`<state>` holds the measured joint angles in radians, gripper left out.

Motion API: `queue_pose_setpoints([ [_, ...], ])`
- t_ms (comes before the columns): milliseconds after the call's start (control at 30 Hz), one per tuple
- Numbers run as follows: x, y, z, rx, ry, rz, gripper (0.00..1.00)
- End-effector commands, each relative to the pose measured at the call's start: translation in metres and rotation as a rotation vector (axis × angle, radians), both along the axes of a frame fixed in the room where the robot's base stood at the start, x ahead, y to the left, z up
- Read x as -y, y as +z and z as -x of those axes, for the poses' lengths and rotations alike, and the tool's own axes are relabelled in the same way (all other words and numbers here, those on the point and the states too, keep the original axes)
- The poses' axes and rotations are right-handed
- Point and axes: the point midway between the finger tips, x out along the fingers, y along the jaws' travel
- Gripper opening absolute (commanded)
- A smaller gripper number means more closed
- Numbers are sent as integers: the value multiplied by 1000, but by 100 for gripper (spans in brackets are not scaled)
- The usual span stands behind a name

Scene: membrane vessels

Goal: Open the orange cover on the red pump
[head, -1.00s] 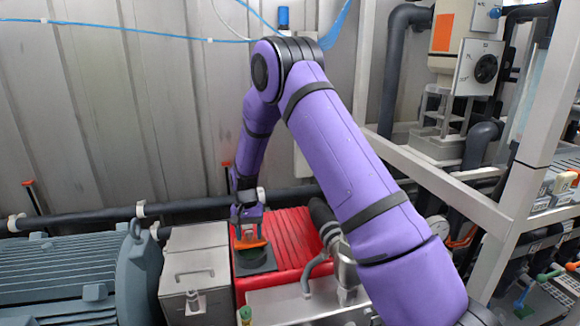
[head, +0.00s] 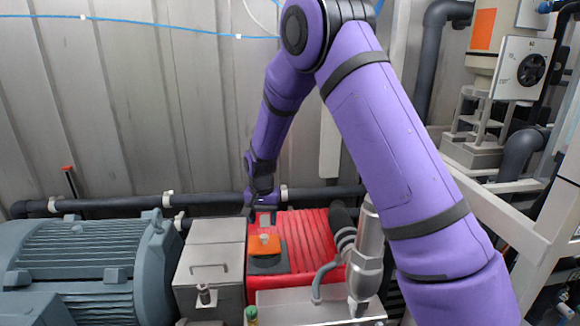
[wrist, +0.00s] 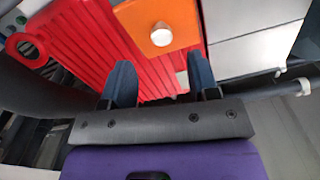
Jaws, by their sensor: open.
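The red pump (head: 314,240) has a ribbed top and sits low in the middle of the head view. The orange cover (head: 264,248) with a pale round knob (head: 264,238) is at its left side, on a dark square base (head: 268,264). In the wrist view the orange cover (wrist: 172,14) and the knob (wrist: 161,36) lie beyond my fingertips. My gripper (wrist: 161,78) is open and empty, with red pump ribs (wrist: 80,40) showing beyond its fingers. In the head view it is just behind the cover, apart from it. I cannot tell how far the cover is open.
A grey box with a handle (head: 209,258) stands left of the pump, beside a large blue-grey motor (head: 75,265). A dark pipe (head: 120,206) runs along the wall behind. A metal fitting (head: 368,255) and hose stand at the right, near a pale frame (head: 500,215).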

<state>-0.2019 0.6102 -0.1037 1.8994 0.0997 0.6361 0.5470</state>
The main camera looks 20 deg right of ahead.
Motion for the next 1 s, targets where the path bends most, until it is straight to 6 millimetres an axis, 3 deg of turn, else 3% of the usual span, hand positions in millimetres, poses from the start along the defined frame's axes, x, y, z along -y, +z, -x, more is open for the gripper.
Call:
queue_pose_setpoints([
  [167, 0, 32, -1, 4, 0, 0, 55],
  [367, 5, 64, 12, 25, 24, -10, 55],
  [1000, 23, 156, 67, 111, 116, -31, 55],
])
